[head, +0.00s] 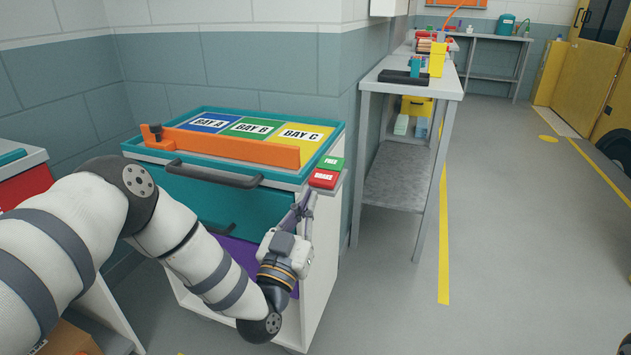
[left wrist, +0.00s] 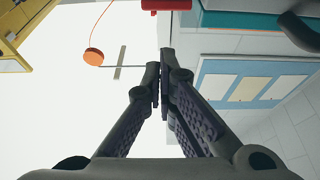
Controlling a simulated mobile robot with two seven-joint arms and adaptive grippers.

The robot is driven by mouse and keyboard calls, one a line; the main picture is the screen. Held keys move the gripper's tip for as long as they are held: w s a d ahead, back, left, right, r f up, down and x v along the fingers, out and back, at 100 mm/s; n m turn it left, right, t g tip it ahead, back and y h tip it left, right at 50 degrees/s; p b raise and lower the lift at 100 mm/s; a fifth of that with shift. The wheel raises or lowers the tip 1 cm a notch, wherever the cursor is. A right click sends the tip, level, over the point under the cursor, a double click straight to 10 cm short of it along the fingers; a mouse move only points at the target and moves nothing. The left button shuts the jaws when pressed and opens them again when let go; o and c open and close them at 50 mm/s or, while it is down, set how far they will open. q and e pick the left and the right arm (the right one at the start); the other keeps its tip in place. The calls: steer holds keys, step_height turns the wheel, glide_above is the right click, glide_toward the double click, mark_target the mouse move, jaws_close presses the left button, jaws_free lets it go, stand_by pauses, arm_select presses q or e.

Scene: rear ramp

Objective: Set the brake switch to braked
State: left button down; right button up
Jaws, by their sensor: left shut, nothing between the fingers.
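The brake switch is on the right edge of the cart, with a green plate marked FREE (head: 330,163) and a red plate marked BRAKE (head: 323,179) in front of it. I cannot tell from its tilt which way it is set. My left gripper (head: 304,200) is shut and empty, pointing up just below and in front of the red plate, apparently apart from it. In the left wrist view the closed fingertips (left wrist: 160,66) point toward a red part (left wrist: 166,4) at the top edge, likely the switch. My right gripper is not in view.
The cart top has a teal rim (head: 190,114), bay panels, an orange bar (head: 225,147) and a dark handle (head: 215,174). A grey bench (head: 405,85) stands to the right behind. Open floor (head: 510,220) lies on the right. A wall is behind the cart.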

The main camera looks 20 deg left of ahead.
arm_select(q)
steer(key=shift+v, duration=1.6)
steer(key=shift+d, duration=0.1)
